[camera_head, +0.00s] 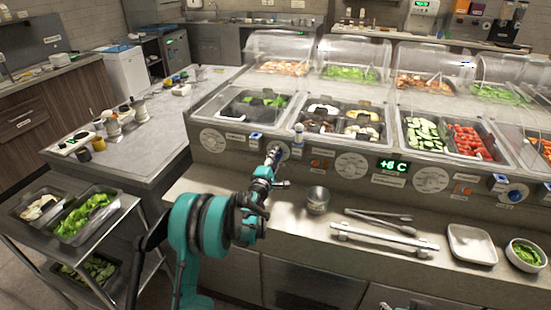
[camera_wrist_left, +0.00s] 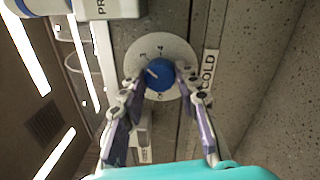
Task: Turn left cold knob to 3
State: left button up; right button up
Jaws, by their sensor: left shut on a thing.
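The left cold knob (camera_wrist_left: 159,76) is blue with a short white pointer mark, on a round pale dial with printed numbers. A COLD label (camera_wrist_left: 208,70) is beside the dial. In the wrist view the pointer slants toward the upper left, near the side of the 3. My left gripper (camera_wrist_left: 160,84) has one finger on each side of the knob and is shut on it. In the head view my left gripper (camera_head: 274,157) reaches the counter's front panel and mostly hides the knob and its dial.
Other dials (camera_head: 352,165) and a green +6 C display (camera_head: 393,166) are along the panel. A metal cup (camera_head: 317,200), tongs (camera_head: 380,216), a white tray (camera_head: 471,244) and a bowl of greens (camera_head: 525,254) are on the ledge below. Food pans (camera_head: 248,107) fill the counter above.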

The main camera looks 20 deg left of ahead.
dwell(0.5)
pick_arm(q)
jog(key=o, duration=1.2)
jog(key=shift+c, duration=0.2)
jog(key=s, duration=1.2)
jog(key=shift+a+f, duration=0.2)
jog(key=shift+f, duration=0.2)
